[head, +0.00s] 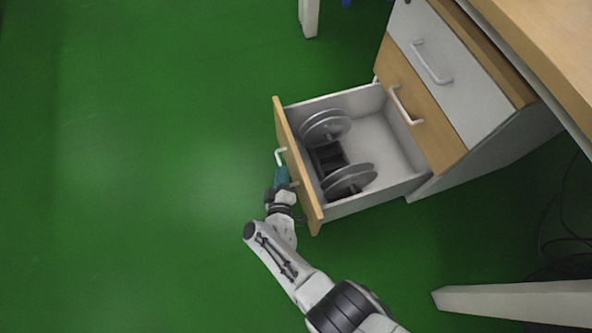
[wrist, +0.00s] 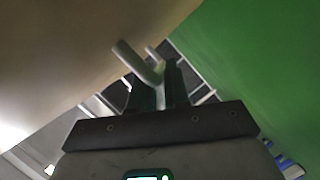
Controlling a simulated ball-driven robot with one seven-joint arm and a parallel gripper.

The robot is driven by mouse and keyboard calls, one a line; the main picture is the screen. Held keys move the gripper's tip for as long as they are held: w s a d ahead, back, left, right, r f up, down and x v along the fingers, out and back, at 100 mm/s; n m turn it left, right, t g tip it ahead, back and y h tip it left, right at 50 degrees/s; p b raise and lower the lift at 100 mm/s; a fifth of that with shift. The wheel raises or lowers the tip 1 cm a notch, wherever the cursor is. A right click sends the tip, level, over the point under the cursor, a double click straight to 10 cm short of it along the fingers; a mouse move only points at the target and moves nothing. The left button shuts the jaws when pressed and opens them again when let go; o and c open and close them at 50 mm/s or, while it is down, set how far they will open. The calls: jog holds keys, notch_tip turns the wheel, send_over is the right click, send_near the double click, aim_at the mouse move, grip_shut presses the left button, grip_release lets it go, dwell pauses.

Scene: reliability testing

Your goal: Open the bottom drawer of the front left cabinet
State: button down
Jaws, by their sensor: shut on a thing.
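The cabinet (head: 470,160) stands at the right in the head view, under a wooden desk top. Its bottom drawer (head: 392,197) is pulled well out, with a wooden front (head: 303,175) and white inner walls. My gripper (head: 284,176) is at the drawer front, shut on the white drawer handle (head: 280,155). In the wrist view the handle (wrist: 135,62) runs between the fingers of my gripper (wrist: 165,85). Part of the handle is hidden by the fingers.
Two grey discs (head: 326,126) and a dark block (head: 328,158) lie inside the drawer. Two upper drawers with handles (head: 432,63) are shut. A white desk leg (head: 515,301) is at the lower right, with cables near it. The green floor (head: 130,160) at left is clear.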

jog(key=shift+s+a+f, duration=0.1)
jog(key=shift+s+a, duration=0.15)
jog(key=shift+a, duration=0.45)
jog(key=c, duration=1.2)
grip_release()
jog(key=p+v, duration=0.6)
jog(key=v, duration=0.4)
jog(key=shift+s, duration=0.35)
